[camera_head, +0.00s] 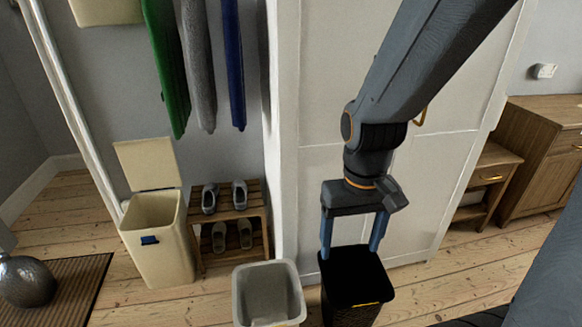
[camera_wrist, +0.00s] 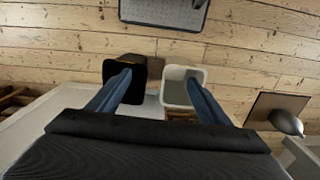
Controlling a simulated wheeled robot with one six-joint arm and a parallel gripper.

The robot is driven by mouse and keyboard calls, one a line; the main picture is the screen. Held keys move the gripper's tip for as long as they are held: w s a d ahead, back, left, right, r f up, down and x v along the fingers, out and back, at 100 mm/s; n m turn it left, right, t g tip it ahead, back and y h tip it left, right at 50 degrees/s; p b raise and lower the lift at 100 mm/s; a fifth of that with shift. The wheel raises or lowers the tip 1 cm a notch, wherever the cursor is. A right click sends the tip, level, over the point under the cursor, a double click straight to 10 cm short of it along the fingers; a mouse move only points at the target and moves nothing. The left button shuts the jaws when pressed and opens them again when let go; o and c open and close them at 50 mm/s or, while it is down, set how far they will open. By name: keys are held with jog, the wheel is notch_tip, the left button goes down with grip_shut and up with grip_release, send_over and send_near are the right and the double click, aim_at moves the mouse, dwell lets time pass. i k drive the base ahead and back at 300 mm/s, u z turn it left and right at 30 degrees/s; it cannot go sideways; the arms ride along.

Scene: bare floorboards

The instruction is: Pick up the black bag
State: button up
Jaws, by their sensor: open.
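A black bin-shaped thing (camera_head: 355,283) stands on the floorboards at the lower middle of the head view. Its upper part is plain black and its lower side looks textured. I cannot tell where a bag ends and a bin begins. It also shows in the wrist view (camera_wrist: 117,73), partly behind the left finger. My gripper (camera_head: 350,252) points down with its blue fingers apart. In the head view they overlap the top of the black thing; their height above it is unclear. In the wrist view my gripper (camera_wrist: 158,80) holds nothing between its fingers.
A grey bin (camera_head: 268,292) stands just left of the black thing. Further left are an open cream bin (camera_head: 158,240), a shoe rack (camera_head: 232,225) and a metallic vase (camera_head: 30,281) on a mat (camera_head: 75,295). A white cabinet (camera_head: 385,170) stands behind my gripper.

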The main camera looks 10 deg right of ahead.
aim_at(355, 285)
jog(key=u, duration=2.55)
jog(key=k, duration=1.35)
jog(key=z, duration=1.9)
